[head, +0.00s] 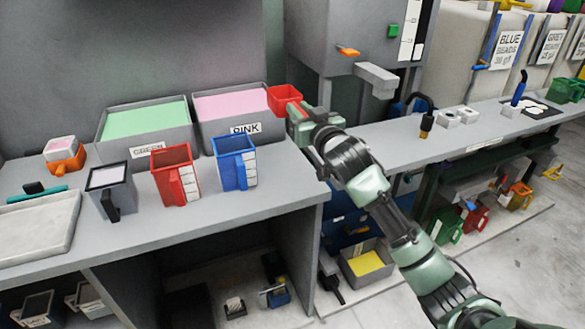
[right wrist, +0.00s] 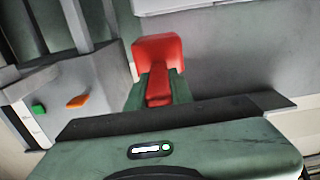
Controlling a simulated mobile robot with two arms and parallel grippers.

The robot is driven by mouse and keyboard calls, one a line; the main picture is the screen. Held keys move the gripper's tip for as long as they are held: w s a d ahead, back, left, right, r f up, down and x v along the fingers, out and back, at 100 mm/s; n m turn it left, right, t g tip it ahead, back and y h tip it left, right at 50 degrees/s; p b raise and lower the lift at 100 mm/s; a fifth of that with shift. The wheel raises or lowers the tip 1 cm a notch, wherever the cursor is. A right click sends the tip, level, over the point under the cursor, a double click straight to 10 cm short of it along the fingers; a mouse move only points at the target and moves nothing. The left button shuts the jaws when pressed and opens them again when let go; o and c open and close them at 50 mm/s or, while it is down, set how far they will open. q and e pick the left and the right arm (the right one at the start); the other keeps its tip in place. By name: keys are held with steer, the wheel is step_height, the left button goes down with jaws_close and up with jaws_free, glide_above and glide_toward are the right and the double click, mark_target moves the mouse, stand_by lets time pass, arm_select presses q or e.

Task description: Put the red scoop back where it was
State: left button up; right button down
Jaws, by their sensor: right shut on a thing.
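The red scoop (head: 284,97) is at the right end of the grey bin labelled PINK (head: 258,132) in the head view. My right gripper (head: 297,113) is shut on its handle. In the right wrist view the red scoop (right wrist: 158,50) points away from my gripper (right wrist: 157,92), with its handle between the fingers. Whether the scoop touches the bin or the counter is unclear. My left gripper is not in view.
Left of the PINK bin stands the GREEN bin (head: 120,152). A red jug (head: 174,175), a blue jug (head: 234,160) and a dark jug (head: 110,190) stand in front. A grey machine (head: 345,45) rises behind my right arm. The right-hand bench has some clear surface (head: 450,147).

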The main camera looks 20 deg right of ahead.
step_height(320, 180, down, 13)
steer(key=shift+r+b, duration=0.1)
steer(key=shift+b, duration=0.25)
steer(key=shift+f, duration=2.25)
steer(key=shift+f+b, duration=0.15)
steer(key=shift+b, duration=0.2)
steer(key=c, duration=1.3)
jaws_free()
steer(key=shift+o, duration=0.2)
